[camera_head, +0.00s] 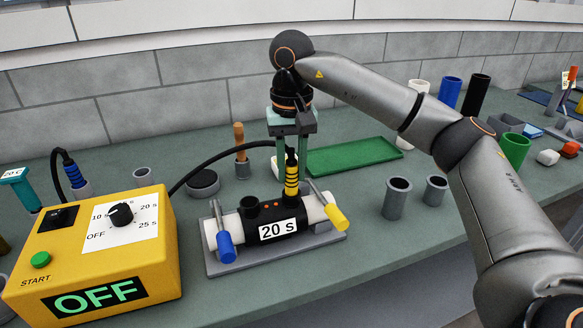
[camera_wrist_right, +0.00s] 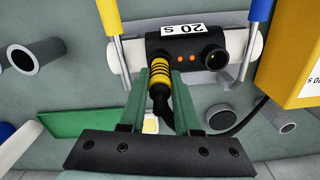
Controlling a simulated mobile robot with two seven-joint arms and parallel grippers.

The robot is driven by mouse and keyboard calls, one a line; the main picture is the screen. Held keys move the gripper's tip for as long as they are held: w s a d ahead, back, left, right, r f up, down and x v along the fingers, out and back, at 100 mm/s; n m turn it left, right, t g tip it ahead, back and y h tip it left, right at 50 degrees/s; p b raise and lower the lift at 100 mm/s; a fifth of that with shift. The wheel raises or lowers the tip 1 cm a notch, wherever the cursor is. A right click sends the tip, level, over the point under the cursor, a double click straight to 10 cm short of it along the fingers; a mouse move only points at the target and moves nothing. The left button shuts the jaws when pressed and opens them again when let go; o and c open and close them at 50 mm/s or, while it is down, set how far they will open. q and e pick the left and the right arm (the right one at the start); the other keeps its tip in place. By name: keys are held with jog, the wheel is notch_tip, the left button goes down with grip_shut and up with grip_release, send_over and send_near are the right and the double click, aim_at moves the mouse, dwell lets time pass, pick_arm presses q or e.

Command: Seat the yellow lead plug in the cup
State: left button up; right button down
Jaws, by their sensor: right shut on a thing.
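The yellow lead plug (camera_head: 292,178) has black bands and a black cable from its top. My right gripper (camera_head: 291,150) is shut on its upper part and holds it upright over the right end of the black fitting (camera_head: 270,216) labelled "20 S". In the right wrist view the plug (camera_wrist_right: 160,77) sits between the fingers (camera_wrist_right: 166,88), its lower end at the fitting. The plug hides the cup beneath it; I cannot tell how deep it sits. The fitting's other cup (camera_wrist_right: 213,58) is open and empty. My left gripper is not in view.
The white pipe (camera_head: 315,209) lies in a grey stand with a blue-handled clamp (camera_head: 226,246) and a yellow-handled clamp (camera_head: 336,217). The yellow control box (camera_head: 95,255) reads OFF. A blue plug (camera_head: 76,176) stands at left. A green tray (camera_head: 352,156) lies behind; grey cups (camera_head: 396,199) stand right.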

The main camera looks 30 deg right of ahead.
jog(key=shift+f, duration=0.2)
jog(key=c, duration=0.6)
grip_release()
jog(key=shift+r, duration=0.15)
notch_tip(320, 180, up, 12)
jog(key=p, duration=0.3)
jog(key=shift+r+p, duration=0.1)
jog(key=shift+p, duration=0.2)
